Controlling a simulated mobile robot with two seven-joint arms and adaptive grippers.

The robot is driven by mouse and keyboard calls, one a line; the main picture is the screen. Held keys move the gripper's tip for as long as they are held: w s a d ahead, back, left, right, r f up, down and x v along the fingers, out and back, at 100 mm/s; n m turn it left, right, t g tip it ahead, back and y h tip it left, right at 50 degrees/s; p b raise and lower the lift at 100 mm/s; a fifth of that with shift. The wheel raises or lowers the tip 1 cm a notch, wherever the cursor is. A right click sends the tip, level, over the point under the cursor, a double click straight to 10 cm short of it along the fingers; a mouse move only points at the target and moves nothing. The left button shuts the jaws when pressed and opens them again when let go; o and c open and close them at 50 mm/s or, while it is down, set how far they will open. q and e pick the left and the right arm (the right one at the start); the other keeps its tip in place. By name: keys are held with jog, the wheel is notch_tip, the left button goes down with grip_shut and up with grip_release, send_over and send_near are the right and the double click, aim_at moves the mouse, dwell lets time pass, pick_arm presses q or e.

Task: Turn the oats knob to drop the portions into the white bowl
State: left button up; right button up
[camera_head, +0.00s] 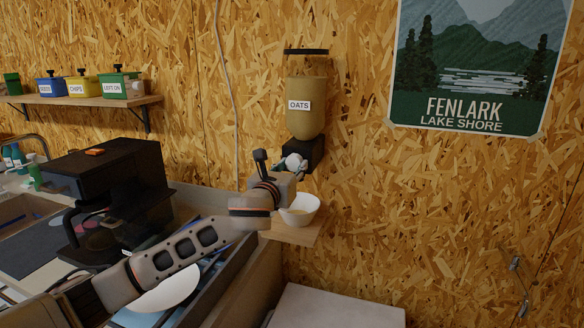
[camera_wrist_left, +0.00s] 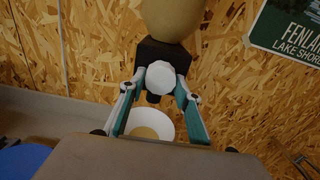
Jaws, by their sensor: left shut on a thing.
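The oats dispenser (camera_head: 306,122) hangs on the chipboard wall, with a tan-filled clear hopper, an OATS label and a black base (camera_head: 318,153). Its round white knob (camera_wrist_left: 160,77) faces me on the front of the base. My left gripper (camera_head: 294,163) is at the knob, and in the left wrist view its two teal fingers are shut on the knob from both sides. The white bowl (camera_head: 300,211) stands on a small wooden shelf below the dispenser. Some tan oats lie in the bowl (camera_wrist_left: 150,122). My right gripper is not in view.
A black coffee machine (camera_head: 108,190) stands on the bench at the left. A wall shelf (camera_head: 90,101) holds several labelled coloured boxes. A white plate (camera_head: 165,288) lies below my left arm. A white surface (camera_head: 335,308) is at the bottom, and a poster (camera_head: 475,65) hangs at the right.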

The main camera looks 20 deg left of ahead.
pick_arm(q)
jog(key=n, duration=0.4)
jog(key=shift+d, duration=0.1)
jog(key=n, duration=0.4)
jog(key=shift+n, duration=0.4)
jog(key=n, duration=0.3)
jog(key=shift+d+n, duration=0.1)
jog(key=shift+n, duration=0.2)
jog(key=n, duration=0.4)
jog(key=shift+r+n, duration=0.15)
jog(key=shift+n, duration=0.15)
jog(key=n, duration=0.4)
jog(key=shift+n, duration=0.3)
jog(key=n, duration=0.4)
jog(key=shift+r, duration=0.15)
jog(key=n, duration=0.5)
jog(key=shift+r+n, duration=0.1)
jog(key=shift+n, duration=1.8)
